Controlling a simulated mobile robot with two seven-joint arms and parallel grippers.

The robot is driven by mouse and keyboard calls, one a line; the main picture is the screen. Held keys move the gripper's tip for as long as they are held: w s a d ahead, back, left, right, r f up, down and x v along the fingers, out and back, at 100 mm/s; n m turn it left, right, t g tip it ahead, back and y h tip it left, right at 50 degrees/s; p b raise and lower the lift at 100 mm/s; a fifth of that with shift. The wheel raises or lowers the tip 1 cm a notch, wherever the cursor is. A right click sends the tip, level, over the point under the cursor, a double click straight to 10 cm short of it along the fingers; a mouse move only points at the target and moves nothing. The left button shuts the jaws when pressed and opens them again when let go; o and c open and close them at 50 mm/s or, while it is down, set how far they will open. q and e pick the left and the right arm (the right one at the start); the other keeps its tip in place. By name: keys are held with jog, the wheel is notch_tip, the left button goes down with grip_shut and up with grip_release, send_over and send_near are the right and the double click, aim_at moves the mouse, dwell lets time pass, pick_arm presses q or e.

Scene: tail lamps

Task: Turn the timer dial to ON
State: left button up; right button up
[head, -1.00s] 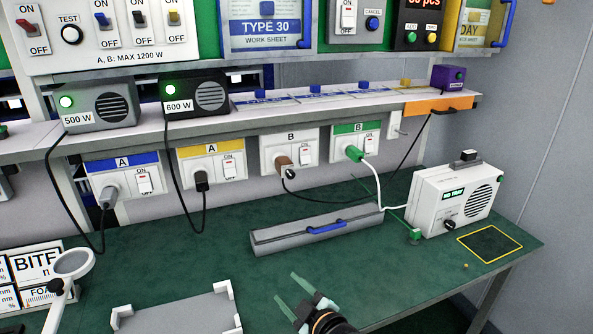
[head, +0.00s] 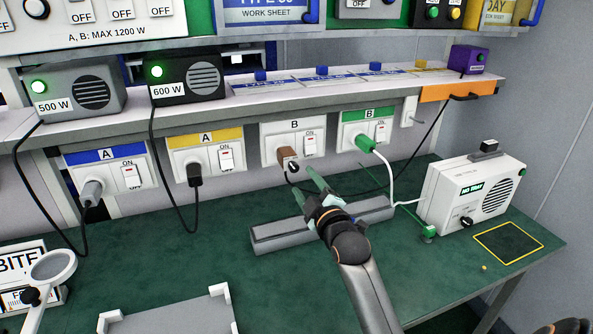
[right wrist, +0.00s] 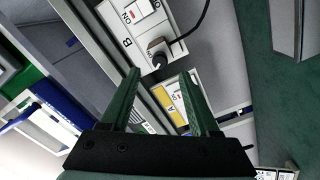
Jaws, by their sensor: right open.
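My right gripper (head: 306,181) is open and empty, raised in front of the B socket panel (head: 270,150). A brown block (head: 286,153) sits in that panel's outlet, with a black plug and cord at it. The fingertips are just below and right of it in the head view, apparently not touching. In the right wrist view the block (right wrist: 156,44) and black plug lie beyond the open fingers (right wrist: 160,75). A white box (head: 440,190) marked NO TRAY has a black knob (head: 466,222). I cannot tell which part is the timer dial. My left gripper is not in view.
A grey case (head: 265,235) lies on the green bench (head: 200,265) below the sockets, partly behind my right arm. A green plug (head: 366,143) with a white cord is right of the B panel. Black cords hang along the wall. A lamp-like stand (head: 50,268) is at left.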

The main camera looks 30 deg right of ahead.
aim_at(295, 169)
jog(key=x, duration=0.6)
jog(key=shift+w, duration=0.25)
grip_shut()
dwell(0.3)
